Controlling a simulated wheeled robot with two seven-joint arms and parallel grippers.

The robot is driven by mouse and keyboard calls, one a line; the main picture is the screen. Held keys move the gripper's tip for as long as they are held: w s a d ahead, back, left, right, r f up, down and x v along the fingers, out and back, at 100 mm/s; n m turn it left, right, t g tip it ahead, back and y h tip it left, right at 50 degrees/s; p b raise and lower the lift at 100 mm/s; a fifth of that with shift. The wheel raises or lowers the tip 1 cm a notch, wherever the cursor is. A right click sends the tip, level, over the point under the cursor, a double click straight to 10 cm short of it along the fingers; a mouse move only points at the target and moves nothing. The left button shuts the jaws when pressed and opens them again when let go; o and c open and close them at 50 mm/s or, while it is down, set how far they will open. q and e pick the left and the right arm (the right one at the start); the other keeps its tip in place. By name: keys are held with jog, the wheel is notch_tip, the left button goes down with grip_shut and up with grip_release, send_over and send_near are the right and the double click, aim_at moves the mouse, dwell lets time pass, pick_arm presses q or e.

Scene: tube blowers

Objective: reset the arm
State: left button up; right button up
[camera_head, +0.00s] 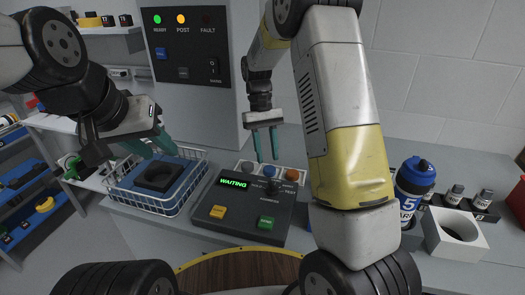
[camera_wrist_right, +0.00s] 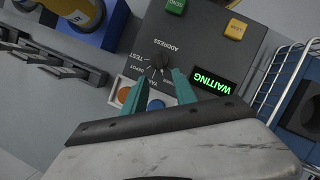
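My right gripper (camera_head: 266,146) points down over the back of the dark control panel (camera_head: 238,233). Its two teal fingers are apart with nothing between them. The right wrist view shows the same open fingers (camera_wrist_right: 160,76), with the panel's black knob (camera_wrist_right: 160,63) just beyond their tips. My left gripper (camera_head: 151,146) is above the white wire basket (camera_head: 143,203) at the left. Its teal fingers are spread and I see nothing held. The basket holds a blue block (camera_head: 189,178) with a black piece (camera_head: 160,176) on it.
The panel display (camera_head: 233,183) reads WAITING, with yellow (camera_head: 218,212) and green (camera_head: 266,222) buttons in front.

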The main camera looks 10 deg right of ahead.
jog(key=s+d+r+t+y, duration=0.1)
jog(key=s+d+r+t, duration=0.1)
jog(key=s+r, duration=0.3)
jog(key=s+d+r+t+y, duration=0.1)
jog(key=s+r+t+y, duration=0.15)
jog(key=r, duration=0.45)
jog(key=s+r+m+t, duration=0.1)
jog(key=s+r+t, duration=0.1)
jog(key=s, duration=0.4)
jog(key=s+d+r+t, duration=0.1)
jog(key=s+r+t, duration=0.2)
jog(key=s, duration=0.3)
jog(key=shift+s+d+m+t, duration=0.15)
jog(key=shift+d+m+t, duration=0.2)
jog(key=shift+t, duration=0.2)
